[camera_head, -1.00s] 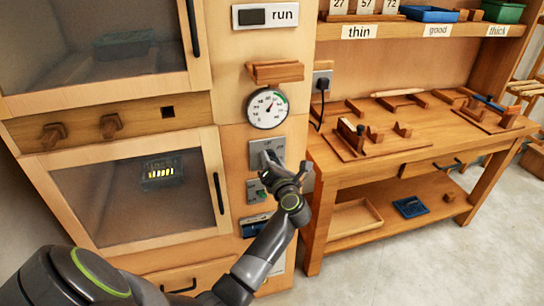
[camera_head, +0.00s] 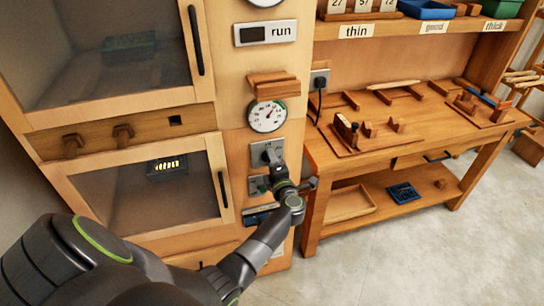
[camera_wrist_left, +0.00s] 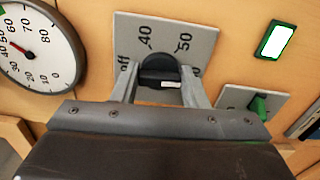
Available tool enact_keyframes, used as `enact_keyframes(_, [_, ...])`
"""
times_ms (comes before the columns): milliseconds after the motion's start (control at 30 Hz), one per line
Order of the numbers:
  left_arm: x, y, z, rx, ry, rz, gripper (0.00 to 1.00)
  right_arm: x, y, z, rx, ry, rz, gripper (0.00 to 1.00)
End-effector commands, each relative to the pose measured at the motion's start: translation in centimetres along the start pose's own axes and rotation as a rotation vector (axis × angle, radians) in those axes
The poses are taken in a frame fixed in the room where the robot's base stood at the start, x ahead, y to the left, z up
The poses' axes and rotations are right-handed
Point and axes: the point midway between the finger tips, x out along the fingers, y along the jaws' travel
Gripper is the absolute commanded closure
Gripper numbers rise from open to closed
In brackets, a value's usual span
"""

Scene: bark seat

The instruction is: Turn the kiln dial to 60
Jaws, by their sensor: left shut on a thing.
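The kiln dial is a black round knob (camera_wrist_left: 160,70) on a grey plate (camera_wrist_left: 205,40) in the left wrist view. The plate reads "off", 40 and 50; a further mark at the right is mostly covered by a finger. A white mark shows on the knob's near side, but its exact setting is unclear. My left gripper (camera_wrist_left: 160,88) is shut on the knob, one finger on each side. In the head view the dial plate (camera_head: 259,150) is on the kiln's front panel, with my left gripper (camera_head: 272,160) against it, hiding part of the knob. My right gripper is not in view.
A round gauge (camera_head: 267,116) sits above the dial. A green switch (camera_wrist_left: 259,106) and a lit indicator (camera_wrist_left: 276,40) are beside it. Kiln doors (camera_head: 140,190) lie left, and a wooden workbench (camera_head: 420,130) stands close on the right.

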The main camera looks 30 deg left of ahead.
Motion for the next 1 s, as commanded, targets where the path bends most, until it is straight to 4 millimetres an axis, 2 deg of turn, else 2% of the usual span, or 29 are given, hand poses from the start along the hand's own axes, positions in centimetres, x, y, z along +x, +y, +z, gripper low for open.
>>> enact_keyframes(200, [-0.02, 0.04, 0.04, 0.066, 0.0, -0.001, 0.83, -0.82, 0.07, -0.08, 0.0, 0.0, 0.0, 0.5])
enact_keyframes(733, [-0.01, -0.1, 0.01, 0.089, 0.0, -0.001, 0.83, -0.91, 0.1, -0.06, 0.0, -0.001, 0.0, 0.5])
enact_keyframes(767, [-0.01, -0.1, 0.01, 0.089, 0.0, -0.001, 0.56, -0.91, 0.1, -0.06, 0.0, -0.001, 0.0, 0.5])
enact_keyframes(900, [-0.01, -0.09, 0.01, 0.087, 0.0, 0.0, 0.38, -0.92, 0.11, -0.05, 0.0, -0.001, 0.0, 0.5])
enact_keyframes(1000, [0.0, -0.07, 0.0, 0.087, 0.0, 0.0, 0.38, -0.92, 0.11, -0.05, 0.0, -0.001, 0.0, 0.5])
